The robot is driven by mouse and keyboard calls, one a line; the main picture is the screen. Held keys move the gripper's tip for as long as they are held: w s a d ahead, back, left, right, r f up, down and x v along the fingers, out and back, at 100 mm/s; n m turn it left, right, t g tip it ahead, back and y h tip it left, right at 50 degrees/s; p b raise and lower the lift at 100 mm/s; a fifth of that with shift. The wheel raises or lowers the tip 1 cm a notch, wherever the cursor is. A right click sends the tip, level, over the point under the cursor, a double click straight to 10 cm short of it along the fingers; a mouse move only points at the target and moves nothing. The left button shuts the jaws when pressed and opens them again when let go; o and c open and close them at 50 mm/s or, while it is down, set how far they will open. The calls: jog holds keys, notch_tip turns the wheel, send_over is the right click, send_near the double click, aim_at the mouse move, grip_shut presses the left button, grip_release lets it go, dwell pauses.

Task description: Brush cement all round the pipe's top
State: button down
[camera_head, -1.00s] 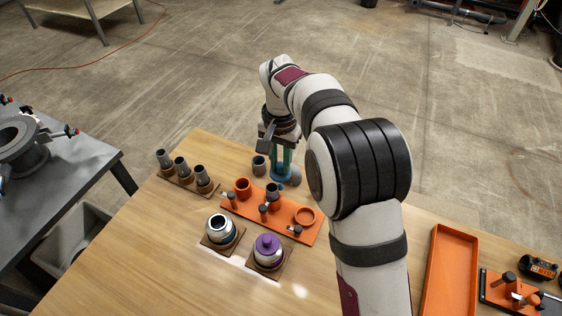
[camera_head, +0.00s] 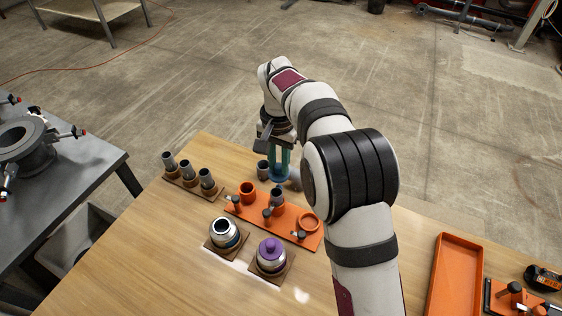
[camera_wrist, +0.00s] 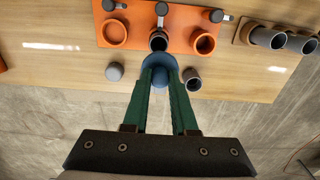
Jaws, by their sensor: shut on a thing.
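My gripper (camera_wrist: 160,76) has green fingers shut on a blue round cap (camera_wrist: 160,62). In the head view the cap (camera_head: 279,177) hangs below the fingers, just behind the orange fixture (camera_head: 290,222). Any brush under the cap is hidden. A dark grey pipe (camera_head: 277,197) stands upright in the fixture's middle. In the wrist view its open top (camera_wrist: 158,41) is just beyond the cap, partly overlapped by it; I cannot tell whether anything touches the pipe. An open pot (camera_head: 224,230) with a dark mouth stands on a brown base in front of the fixture.
A purple-capped pot (camera_head: 271,253) stands beside the open pot. Several grey fittings stand in a wooden rack (camera_head: 189,182) at left. A loose grey fitting (camera_head: 263,170) stands near the cap. An orange tray (camera_head: 454,280) lies right. The front left of the table is clear.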

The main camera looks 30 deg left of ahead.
jog(key=shift+a, duration=0.25)
jog(key=shift+s+a, duration=0.1)
jog(key=shift+s+a, duration=0.15)
jog(key=shift+a, duration=0.1)
jog(key=shift+s+a, duration=0.1)
jog(key=shift+s, duration=0.05)
jog(key=shift+s+a, duration=0.2)
jog(key=shift+s, duration=0.1)
jog(key=shift+s, duration=0.4)
